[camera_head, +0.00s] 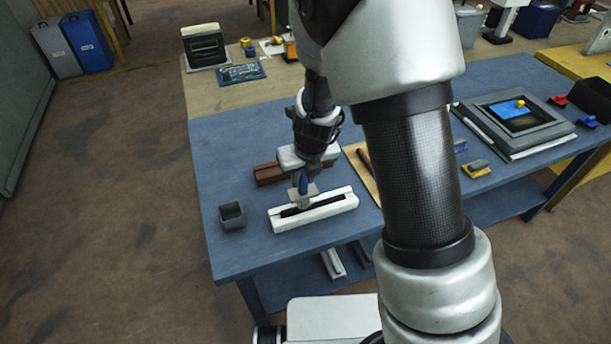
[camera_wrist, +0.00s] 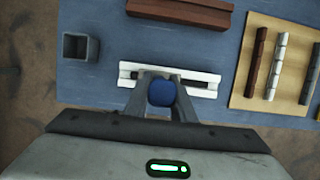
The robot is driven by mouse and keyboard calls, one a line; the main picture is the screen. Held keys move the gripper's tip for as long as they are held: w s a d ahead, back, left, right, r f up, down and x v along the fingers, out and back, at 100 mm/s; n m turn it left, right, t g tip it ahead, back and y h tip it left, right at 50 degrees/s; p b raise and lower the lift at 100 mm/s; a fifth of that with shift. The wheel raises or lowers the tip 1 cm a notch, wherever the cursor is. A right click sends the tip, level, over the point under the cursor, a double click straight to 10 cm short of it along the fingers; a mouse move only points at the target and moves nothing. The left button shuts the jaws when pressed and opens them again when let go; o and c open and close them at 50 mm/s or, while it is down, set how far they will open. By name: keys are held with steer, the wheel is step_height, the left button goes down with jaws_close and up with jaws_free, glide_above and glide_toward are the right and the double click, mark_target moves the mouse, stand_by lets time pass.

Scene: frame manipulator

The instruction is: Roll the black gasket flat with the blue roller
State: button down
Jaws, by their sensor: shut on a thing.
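A white frame piece (camera_head: 342,204) lies on the blue table top near its front edge, with the black gasket (camera_head: 290,212) as a dark strip along its channel. In the wrist view the white piece (camera_wrist: 212,92) shows on both sides of my gripper, and dark gasket (camera_wrist: 200,84) shows to the right of the fingers. My gripper (camera_head: 303,188) points down over the middle of the piece. It is shut on the blue roller (camera_wrist: 161,92), which sits between the fingers. The roller's lower end and any contact with the gasket are hidden.
A grey open box (camera_head: 232,215) stands left of the white piece. A brown bar (camera_head: 267,174) lies behind it. A wooden board (camera_wrist: 238,95) with several bars lies to the right. My arm hides part of the table. Bare blue table lies around the piece.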

steer(key=shift+s+a, duration=0.25)
steer(key=shift+a, duration=0.5)
steer(key=shift+s+a, duration=0.25)
steer(key=shift+a, duration=0.5)
steer(key=a, duration=0.1)
steer(key=s+a, duration=0.1)
steer(key=a, duration=0.1)
steer(key=shift+f, duration=0.1)
step_height(320, 180, up, 6)
stand_by(0.5)
stand_by(0.4)
